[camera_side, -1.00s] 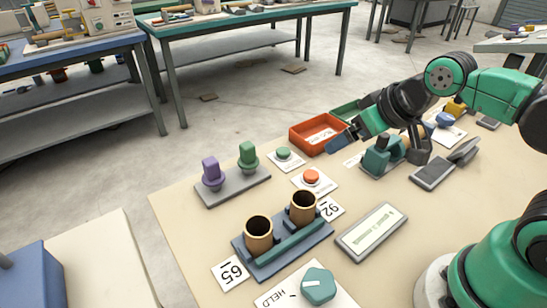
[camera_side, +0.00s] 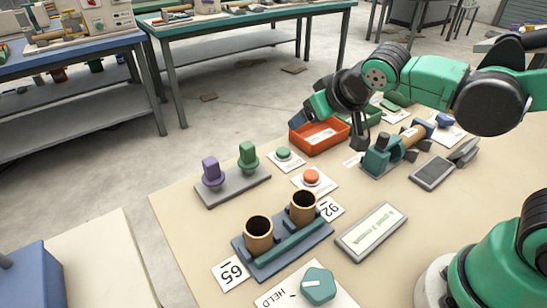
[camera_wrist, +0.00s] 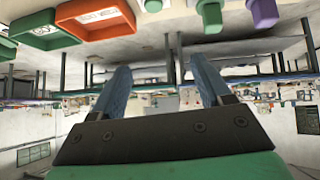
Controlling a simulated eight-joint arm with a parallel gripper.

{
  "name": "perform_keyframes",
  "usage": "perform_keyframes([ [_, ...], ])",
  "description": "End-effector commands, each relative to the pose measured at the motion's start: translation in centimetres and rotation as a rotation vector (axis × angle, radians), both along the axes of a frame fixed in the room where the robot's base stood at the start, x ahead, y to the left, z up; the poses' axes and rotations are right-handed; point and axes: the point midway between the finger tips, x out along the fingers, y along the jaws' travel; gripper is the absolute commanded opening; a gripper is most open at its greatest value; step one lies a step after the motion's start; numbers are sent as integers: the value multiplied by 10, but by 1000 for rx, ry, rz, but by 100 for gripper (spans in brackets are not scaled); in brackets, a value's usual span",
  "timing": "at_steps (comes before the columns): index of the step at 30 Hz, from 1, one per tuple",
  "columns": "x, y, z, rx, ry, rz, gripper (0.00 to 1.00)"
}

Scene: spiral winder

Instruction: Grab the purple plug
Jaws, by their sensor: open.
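The purple plug (camera_side: 212,171) stands upright at the left end of a grey base (camera_side: 233,186) near the table's left edge. It also shows at the top right of the wrist view (camera_wrist: 262,12), cut off by the frame. A green plug (camera_side: 249,155) stands beside it on the same base, and it shows in the wrist view (camera_wrist: 210,14). My gripper (camera_wrist: 163,76) is open and empty, its two blue fingers apart and pointing roughly level. In the side view it is over the orange tray's area, up and right of the plugs, clear of both; its fingertips are hard to make out there.
An orange tray (camera_side: 303,144) lies under my arm. A green button (camera_side: 284,152) and an orange button (camera_side: 312,176) sit right of the plugs. Two brown cups (camera_side: 259,235) stand in a blue-grey holder in front. A display panel (camera_side: 370,232) and a teal knob (camera_side: 318,285) lie nearer.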

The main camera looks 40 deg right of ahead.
Motion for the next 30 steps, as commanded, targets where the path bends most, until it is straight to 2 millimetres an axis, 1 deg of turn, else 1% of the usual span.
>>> perform_keyframes([
  [1, 16, 13, 1, -11, -37, 6, 71],
  [3, 36, 32, 0, -17, -100, 4, 71],
  [5, 52, 50, -2, -17, -158, 9, 71],
  [6, 61, 63, -5, -14, -196, 14, 71],
  [9, 77, 96, -11, 3, -285, 36, 71],
  [12, 86, 123, -19, 27, -354, 58, 71],
  [15, 89, 141, -24, 47, -399, 74, 71],
  [18, 91, 149, -29, 58, -421, 81, 71],
  [20, 91, 151, -34, 61, -425, 83, 71],
  [25, 91, 150, -53, 60, -426, 82, 71],
  [30, 91, 150, -63, 60, -425, 82, 71],
])
